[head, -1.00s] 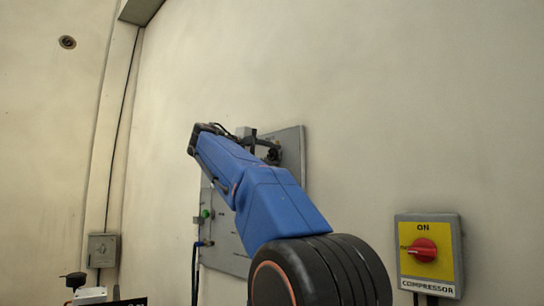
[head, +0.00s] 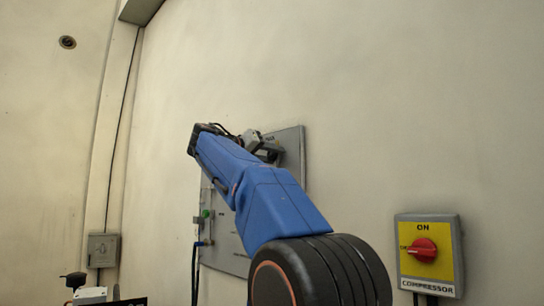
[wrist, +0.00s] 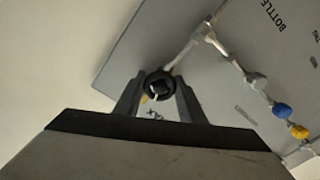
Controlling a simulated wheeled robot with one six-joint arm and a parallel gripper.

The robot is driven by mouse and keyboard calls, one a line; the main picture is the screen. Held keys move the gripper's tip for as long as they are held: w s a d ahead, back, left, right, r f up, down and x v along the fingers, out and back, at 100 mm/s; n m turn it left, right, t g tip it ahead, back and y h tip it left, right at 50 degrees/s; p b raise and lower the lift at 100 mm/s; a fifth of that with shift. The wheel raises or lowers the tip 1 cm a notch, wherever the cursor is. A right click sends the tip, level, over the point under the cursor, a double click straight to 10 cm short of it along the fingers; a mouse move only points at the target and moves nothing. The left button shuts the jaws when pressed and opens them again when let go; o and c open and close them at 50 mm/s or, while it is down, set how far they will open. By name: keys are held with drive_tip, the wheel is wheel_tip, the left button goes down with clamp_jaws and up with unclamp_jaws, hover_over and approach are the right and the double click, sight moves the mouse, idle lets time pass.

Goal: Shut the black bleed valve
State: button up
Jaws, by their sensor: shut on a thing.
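The black bleed valve (wrist: 158,84) is a round dark knob on the grey panel (wrist: 225,95), at the end of a metal pipe in the wrist view. My gripper (wrist: 158,92) has one finger on each side of the knob and is shut on it. A pale mark shows on the knob's face. In the head view my gripper (head: 262,147) is at the upper part of the panel, and I cannot make out the valve there.
In the wrist view a blue knob (wrist: 281,110) and a yellow knob (wrist: 299,131) sit along the pipe to the right. In the head view a green knob (head: 206,213) is lower on the panel, and a yellow compressor switch box (head: 428,254) is at the right.

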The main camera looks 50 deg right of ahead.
drive_tip(key=shift+f+m, duration=0.1)
drive_tip(key=shift+m, duration=1.2)
drive_tip(key=o, duration=1)
drive_tip(key=shift+o, duration=0.2)
drive_tip(key=a, duration=1.7)
drive_tip(key=shift+a, duration=0.25)
drive_tip(key=shift+w, duration=0.1)
